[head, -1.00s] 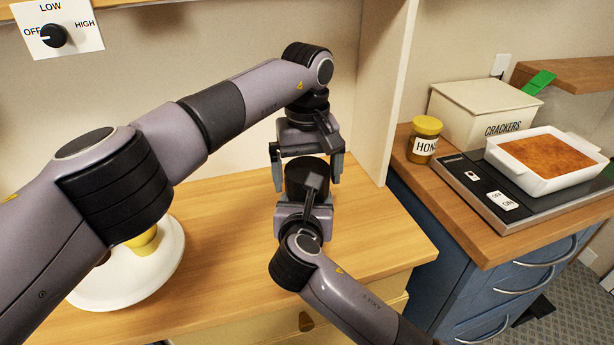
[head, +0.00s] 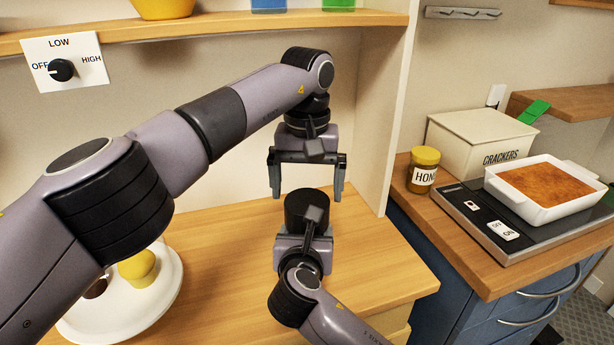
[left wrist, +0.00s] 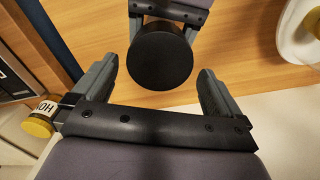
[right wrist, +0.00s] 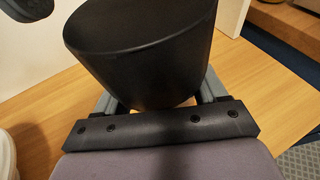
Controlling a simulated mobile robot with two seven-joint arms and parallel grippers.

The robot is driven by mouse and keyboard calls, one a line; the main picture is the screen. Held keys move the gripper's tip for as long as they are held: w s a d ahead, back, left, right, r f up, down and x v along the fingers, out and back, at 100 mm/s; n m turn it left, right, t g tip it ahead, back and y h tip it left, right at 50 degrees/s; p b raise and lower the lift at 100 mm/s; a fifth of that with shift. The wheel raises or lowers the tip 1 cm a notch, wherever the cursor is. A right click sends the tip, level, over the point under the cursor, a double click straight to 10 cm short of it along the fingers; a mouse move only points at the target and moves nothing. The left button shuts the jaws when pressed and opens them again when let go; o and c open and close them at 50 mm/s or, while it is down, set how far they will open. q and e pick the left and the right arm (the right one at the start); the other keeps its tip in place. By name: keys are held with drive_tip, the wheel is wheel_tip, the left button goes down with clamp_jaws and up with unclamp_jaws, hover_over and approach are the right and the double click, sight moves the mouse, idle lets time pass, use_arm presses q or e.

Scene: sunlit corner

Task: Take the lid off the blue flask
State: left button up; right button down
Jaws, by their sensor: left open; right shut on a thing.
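A black, round-topped lid (head: 307,207) stands upright at the middle of the wooden table. Its flat top shows in the left wrist view (left wrist: 160,55), and its side fills much of the right wrist view (right wrist: 145,60). No blue of the flask is visible; its body is hidden under the lid and behind my right gripper. My right gripper (right wrist: 160,98) is shut around the flask from the front, its fingers passing beneath the lid. My left gripper (head: 306,192) points down, open and empty, just above and behind the lid, apart from it.
A white plate (head: 130,318) with a yellow item is at left. A shelf (head: 220,31) and a dial panel (head: 65,60) are behind. An upright panel (head: 383,100) stands right of my left gripper. Honey (head: 423,170), a crackers box (head: 480,140) and a baking dish (head: 545,195) are on the right counter.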

sight(307, 201)
use_arm(q)
drive_tip(key=shift+f, duration=2.8)
drive_tip(key=c, duration=0.9)
drive_tip(key=shift+n, duration=1.8)
drive_tip(key=shift+c, duration=0.2)
